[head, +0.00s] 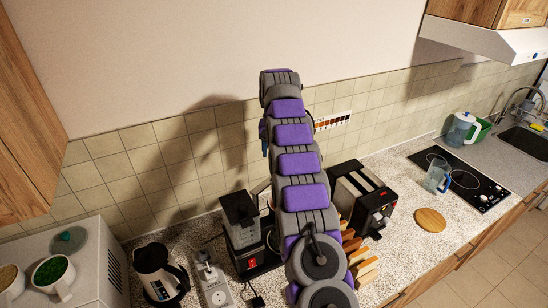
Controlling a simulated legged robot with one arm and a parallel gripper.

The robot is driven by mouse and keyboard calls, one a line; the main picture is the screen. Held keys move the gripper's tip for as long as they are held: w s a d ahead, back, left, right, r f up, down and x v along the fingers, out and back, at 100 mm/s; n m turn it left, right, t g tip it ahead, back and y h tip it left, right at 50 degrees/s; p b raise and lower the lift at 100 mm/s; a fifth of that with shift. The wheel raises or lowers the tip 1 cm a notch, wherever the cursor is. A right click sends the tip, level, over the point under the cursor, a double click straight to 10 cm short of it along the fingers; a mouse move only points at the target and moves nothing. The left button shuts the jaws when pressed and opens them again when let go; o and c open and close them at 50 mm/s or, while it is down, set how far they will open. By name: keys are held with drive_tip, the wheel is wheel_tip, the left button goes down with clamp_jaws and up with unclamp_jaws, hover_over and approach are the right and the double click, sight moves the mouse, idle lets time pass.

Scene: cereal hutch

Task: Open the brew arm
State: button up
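A dark coffee machine (242,225) with a grey middle and a red part near its base stands on the counter against the tiled wall, just left of my arm. My arm covers its right side, and I cannot make out the brew arm or whether it is open. My purple and grey arm rises through the middle of the head view, its far end in front of the wall. My gripper's fingers are hidden behind the arm, so its distance from the machine does not show.
A black toaster (362,195) and wooden blocks (362,262) stand right of my arm. A kettle (160,272) and a power strip (214,285) are left of the machine. A white microwave-like box (88,262) bears cups. A round board (430,219) lies near the hob (462,180).

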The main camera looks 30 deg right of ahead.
wheel_tip(320, 180, up, 9)
drive_tip(key=p, duration=0.9)
drive_tip(key=shift+d, duration=0.1)
